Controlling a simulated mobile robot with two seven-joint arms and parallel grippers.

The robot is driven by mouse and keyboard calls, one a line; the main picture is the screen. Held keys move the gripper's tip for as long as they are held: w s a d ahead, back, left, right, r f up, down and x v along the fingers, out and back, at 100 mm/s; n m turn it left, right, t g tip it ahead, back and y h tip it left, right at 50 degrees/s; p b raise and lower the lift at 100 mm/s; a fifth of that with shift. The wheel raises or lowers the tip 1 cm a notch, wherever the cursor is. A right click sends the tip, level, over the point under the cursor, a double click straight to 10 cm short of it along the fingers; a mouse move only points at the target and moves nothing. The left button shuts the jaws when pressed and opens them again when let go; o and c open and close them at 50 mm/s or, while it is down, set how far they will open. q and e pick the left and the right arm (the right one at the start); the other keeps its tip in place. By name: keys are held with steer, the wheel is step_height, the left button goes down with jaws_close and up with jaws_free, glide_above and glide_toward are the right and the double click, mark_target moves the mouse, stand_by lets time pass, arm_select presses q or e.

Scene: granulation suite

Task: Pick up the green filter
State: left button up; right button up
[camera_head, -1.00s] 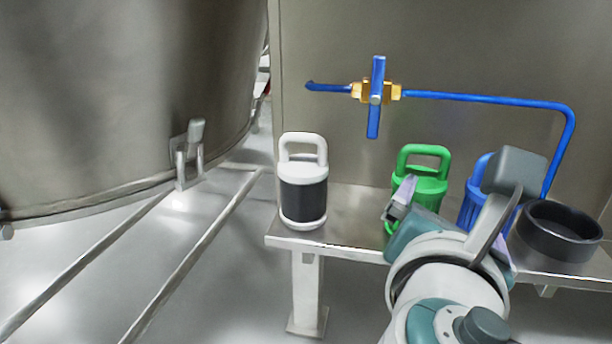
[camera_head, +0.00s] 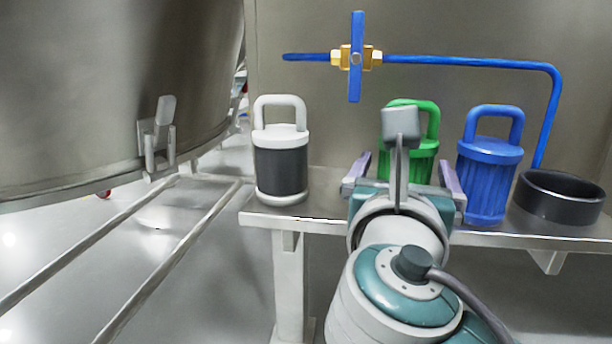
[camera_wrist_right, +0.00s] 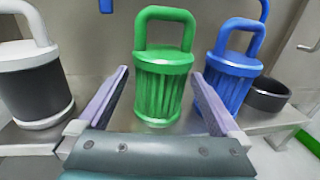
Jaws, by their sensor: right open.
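The green filter (camera_head: 424,160) is a ribbed canister with a loop handle, upright on a steel bench (camera_head: 330,205). My right arm partly hides it in the head view. The right wrist view shows it whole (camera_wrist_right: 163,88), centred ahead of and between the fingers. My right gripper (camera_head: 407,172) is open and empty in front of it; its fingers also show in the right wrist view (camera_wrist_right: 158,100), apart on either side. I cannot tell whether they reach around the canister. My left gripper is not in view.
A blue filter (camera_head: 489,165) stands close to the right of the green one, with a black ring-shaped bowl (camera_head: 558,197) beyond it. A white and black filter (camera_head: 281,160) stands left on the bench. A blue pipe with a valve (camera_head: 356,58) runs along the wall behind.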

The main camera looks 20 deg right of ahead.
steer(key=b+x, duration=0.3)
steer(key=x, duration=0.1)
steer(key=shift+w+d+f, duration=0.15)
steer(key=shift+d, duration=0.1)
steer(key=shift+w+d, duration=0.3)
steer(key=shift+w, duration=0.05)
steer(key=shift+s+a, duration=0.1)
steer(key=shift+c, duration=0.9)
steer(key=c, duration=1.1)
